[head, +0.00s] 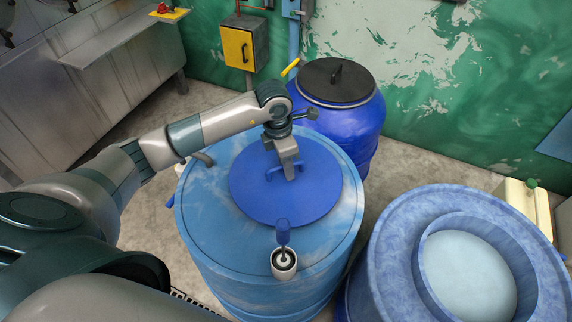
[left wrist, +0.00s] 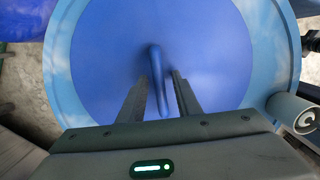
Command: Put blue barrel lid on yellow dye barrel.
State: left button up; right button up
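The blue barrel lid (head: 250,205), a flat round disc with a blue bar handle (head: 290,171), lies on top of a light-blue barrel (head: 230,270). My left gripper (head: 288,176) is over the lid from above, at its handle. In the left wrist view the handle (left wrist: 158,85) stands between the two fingers (left wrist: 159,75), with small gaps beside it, so the gripper looks open around it. The lid (left wrist: 100,60) fills most of that view. I see no yellow dye; the open barrel (head: 395,265) at the right holds something pale blue-white (head: 468,278). My right gripper is not in view.
A darker blue barrel (head: 350,125) with a black lid (head: 337,80) stands behind. A yellow box (head: 238,48) hangs on the green wall. A metal bench (head: 85,80) is at left.

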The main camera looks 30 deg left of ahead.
aim_at(281, 166)
pick_arm(q)
notch_tip(281, 166, up, 12)
jog(key=s+b, duration=0.1)
jog(key=b, duration=0.3)
jog(key=shift+a, duration=0.45)
jog(key=shift+f, duration=0.1)
